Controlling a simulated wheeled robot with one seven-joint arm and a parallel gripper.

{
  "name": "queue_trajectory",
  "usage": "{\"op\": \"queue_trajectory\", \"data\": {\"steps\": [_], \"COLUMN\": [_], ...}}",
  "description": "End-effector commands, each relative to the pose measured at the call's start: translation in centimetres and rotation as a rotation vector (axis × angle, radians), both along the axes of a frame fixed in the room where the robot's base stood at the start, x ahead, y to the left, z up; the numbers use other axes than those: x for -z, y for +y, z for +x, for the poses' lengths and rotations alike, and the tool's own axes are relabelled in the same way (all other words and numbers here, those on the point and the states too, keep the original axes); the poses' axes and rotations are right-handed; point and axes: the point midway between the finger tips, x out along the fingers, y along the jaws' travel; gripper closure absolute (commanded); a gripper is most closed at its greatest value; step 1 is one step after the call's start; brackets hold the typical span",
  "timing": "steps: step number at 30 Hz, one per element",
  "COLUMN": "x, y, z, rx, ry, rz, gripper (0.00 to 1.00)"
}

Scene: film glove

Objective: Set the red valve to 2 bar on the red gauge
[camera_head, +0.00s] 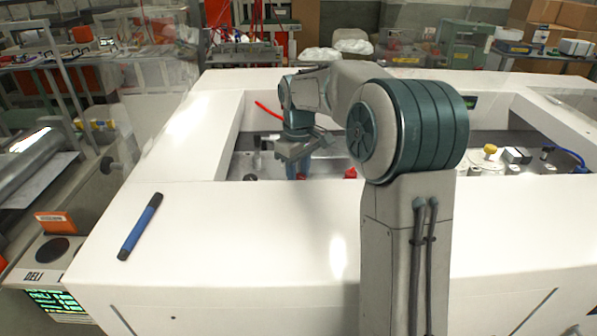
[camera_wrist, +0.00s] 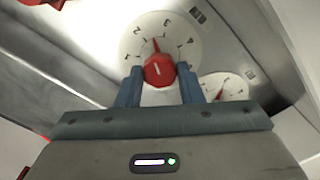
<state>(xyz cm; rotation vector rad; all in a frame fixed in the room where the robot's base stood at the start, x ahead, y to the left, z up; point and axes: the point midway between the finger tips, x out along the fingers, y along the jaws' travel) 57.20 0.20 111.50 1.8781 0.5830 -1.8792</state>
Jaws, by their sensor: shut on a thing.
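The red valve (camera_wrist: 158,69) is a round knob with a white mark, seen in the wrist view between the two blue fingers of my gripper (camera_wrist: 161,85). The gripper is shut on it. Behind it is a white dial (camera_wrist: 148,27) with numbers and a thin red needle. The needle points up, between the 2 and the 3. A second white dial (camera_wrist: 211,81) with a red needle sits to the right, partly hidden by my gripper. In the head view my gripper (camera_head: 297,170) reaches down into the recess of the white machine; the valve there is mostly hidden.
The white machine top (camera_head: 250,235) surrounds the recess with raised edges. A blue marker-like stick (camera_head: 140,227) lies on its left part. A yellow knob (camera_head: 490,149) and a blue cable (camera_head: 567,153) are at the right of the recess. A red part (camera_head: 350,173) stands just right of my gripper.

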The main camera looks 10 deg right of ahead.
Motion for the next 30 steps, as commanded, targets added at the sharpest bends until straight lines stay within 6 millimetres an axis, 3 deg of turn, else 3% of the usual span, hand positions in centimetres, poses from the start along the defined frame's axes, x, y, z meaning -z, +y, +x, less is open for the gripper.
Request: {"op": "queue_trajectory", "data": {"steps": [12, 13, 15, 25, 30], "x": [-0.1, -0.1, -0.1, -0.4, -2.7], "y": [-0.1, -0.1, -0.1, 0.0, 0.0], "z": [0.0, 0.0, 0.0, 0.1, 0.1], "rx": [0.086, 0.086, 0.086, 0.086, 0.085], "ry": [-0.002, -0.002, -0.002, -0.003, -0.006], "rz": [-0.001, -0.001, -0.001, -0.001, -0.001], "gripper": [0.89, 0.58, 0.45, 0.45, 0.45]}}
